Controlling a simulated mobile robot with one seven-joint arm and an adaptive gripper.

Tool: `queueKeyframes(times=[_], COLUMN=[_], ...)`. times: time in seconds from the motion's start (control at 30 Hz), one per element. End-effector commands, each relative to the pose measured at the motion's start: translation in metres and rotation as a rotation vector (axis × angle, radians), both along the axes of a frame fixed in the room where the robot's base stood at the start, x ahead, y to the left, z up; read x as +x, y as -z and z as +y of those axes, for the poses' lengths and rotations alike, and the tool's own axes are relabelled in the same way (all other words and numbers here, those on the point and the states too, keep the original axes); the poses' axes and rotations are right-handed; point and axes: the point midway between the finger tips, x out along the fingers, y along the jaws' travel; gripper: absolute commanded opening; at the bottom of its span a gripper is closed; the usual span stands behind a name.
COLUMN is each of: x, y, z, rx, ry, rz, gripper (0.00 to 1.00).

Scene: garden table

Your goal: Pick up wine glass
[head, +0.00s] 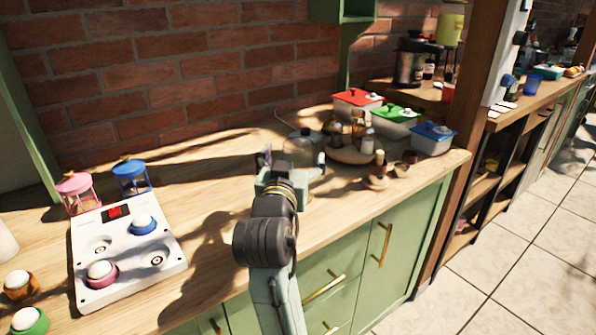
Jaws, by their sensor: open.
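My gripper (292,164) is over the wooden counter, its two fingers apart. A clear, rounded glass object (300,148) shows just beyond and between the fingers. It may be the wine glass, but its lower part is hidden by my gripper and I cannot make out a stem. I cannot tell whether the fingers touch it. No other wine glass can be made out.
A round wooden tray (349,157) with bottles stands right of my gripper. Red-lidded (357,97), green-lidded (397,113) and blue-lidded (433,134) containers stand behind and right. A white panel (128,258) with egg-like items lies left. Counter between is clear.

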Motion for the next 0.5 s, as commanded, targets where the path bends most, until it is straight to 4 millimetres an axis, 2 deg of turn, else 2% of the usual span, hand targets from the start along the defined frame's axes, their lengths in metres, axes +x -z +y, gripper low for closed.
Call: queueKeyframes(times=[0.13, 0.4, 0.5], x=[0.011, 0.048, 0.053], y=[-0.002, -0.002, -0.002], z=[-0.003, -0.010, -0.011], rx=[0.000, 0.000, 0.000], ry=[0.001, 0.001, 0.000], rz=[0.000, 0.001, -0.001], gripper=[0.82, 0.82, 0.82])
